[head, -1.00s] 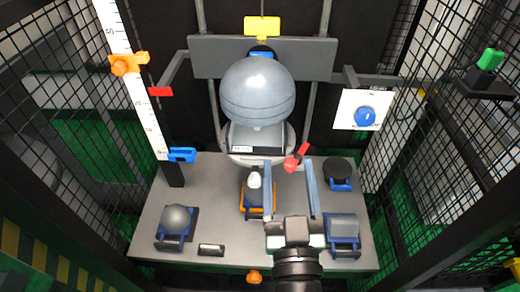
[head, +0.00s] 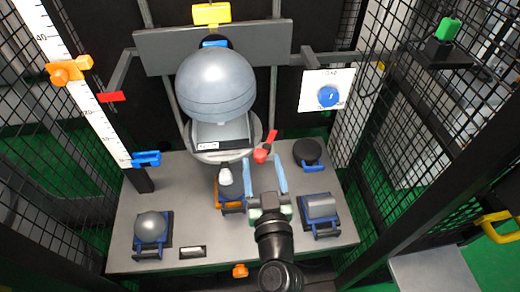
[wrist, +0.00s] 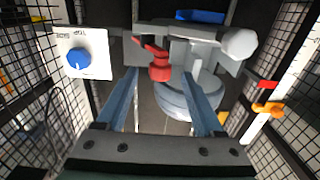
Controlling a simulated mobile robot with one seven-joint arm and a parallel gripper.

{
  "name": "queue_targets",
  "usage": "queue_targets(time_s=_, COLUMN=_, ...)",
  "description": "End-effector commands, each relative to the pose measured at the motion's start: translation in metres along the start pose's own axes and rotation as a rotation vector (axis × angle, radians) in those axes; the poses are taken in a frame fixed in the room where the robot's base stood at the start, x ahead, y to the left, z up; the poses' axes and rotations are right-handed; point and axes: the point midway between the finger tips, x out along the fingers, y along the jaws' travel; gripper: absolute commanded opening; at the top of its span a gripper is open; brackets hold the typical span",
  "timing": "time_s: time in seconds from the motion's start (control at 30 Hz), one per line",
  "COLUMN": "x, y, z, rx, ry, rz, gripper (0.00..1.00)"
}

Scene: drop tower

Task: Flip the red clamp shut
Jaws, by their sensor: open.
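The red clamp (head: 262,152) sits at the right front edge of the round collar (head: 250,148) under the big grey sphere (head: 215,85). Its handle points up and to the right in the head view. In the wrist view the clamp (wrist: 159,68) lies just beyond the fingertips, near the middle between them, with its handle pointing up and left. My gripper (head: 262,162) is open and empty, its two blue-grey fingers directed at the clamp. The fingers (wrist: 160,78) also show in the wrist view. I cannot tell whether a fingertip touches the clamp.
On the grey table (head: 190,220) stand a white-tipped object (head: 226,180), a grey ball (head: 151,227), a cylinder (head: 321,207) and a black disc (head: 307,151). A panel with a blue knob (head: 328,96) is at right. A white ruler (head: 90,110) stands left. Mesh walls flank both sides.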

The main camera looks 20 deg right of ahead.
Motion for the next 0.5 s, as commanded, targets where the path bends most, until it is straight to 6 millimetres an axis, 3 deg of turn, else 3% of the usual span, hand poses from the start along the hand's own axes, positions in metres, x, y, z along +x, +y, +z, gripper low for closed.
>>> queue_targets(time_s=0.2, x=0.026, y=0.001, z=-0.001, rx=0.000, ry=0.001, rz=0.001, gripper=0.69)
queue_targets(time_s=0.5, x=0.035, y=0.000, z=0.000, rx=-0.001, ry=0.000, rz=0.000, gripper=0.69)
